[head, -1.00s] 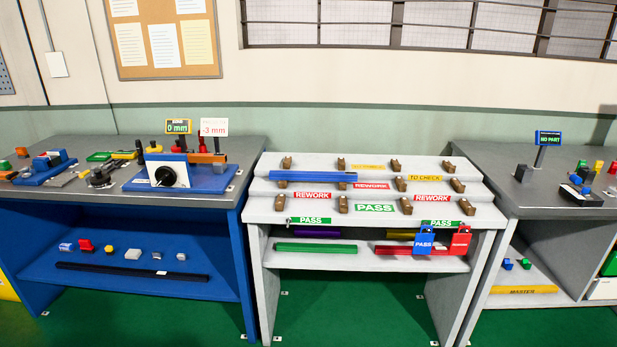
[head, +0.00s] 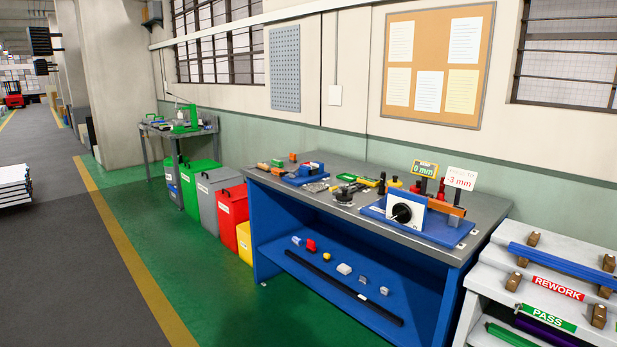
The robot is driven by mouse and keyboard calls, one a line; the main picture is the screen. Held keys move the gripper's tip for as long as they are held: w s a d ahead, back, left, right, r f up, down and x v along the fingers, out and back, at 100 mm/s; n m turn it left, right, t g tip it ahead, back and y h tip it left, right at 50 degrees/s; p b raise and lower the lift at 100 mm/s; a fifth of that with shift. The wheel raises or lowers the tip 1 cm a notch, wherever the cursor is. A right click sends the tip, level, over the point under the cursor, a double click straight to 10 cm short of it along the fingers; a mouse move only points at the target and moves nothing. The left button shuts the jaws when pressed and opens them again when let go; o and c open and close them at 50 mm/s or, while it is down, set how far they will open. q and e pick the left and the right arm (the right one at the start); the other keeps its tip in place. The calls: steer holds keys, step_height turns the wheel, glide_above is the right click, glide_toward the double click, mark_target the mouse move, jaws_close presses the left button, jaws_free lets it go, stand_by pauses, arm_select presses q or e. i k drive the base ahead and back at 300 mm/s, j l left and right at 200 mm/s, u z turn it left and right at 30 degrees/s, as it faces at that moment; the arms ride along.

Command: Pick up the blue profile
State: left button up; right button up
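The blue profile (head: 563,264) is a long blue bar at the right edge of the head view. It lies across brown wooden rests on an upper step of the white stepped rack (head: 490,281). The picture edge cuts the rack off, and the bar reaches close to that edge. Neither of my grippers shows in the head view.
A blue workbench (head: 450,305) left of the rack carries a measuring fixture (head: 405,212) and small tools. A black bar (head: 330,287) lies on its lower shelf. Coloured bins (head: 218,205) stand further left. Green floor (head: 225,305) in front is clear.

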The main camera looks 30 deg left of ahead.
mark_target(607, 280)
steer(key=u, duration=0.3)
steer(key=l+u, duration=0.45)
steer(key=l, duration=0.15)
steer(key=l+u, duration=0.4)
steer(key=l, duration=0.2)
steer(key=l+u, duration=0.45)
steer(key=k+l, duration=0.05)
steer(key=l, duration=0.05)
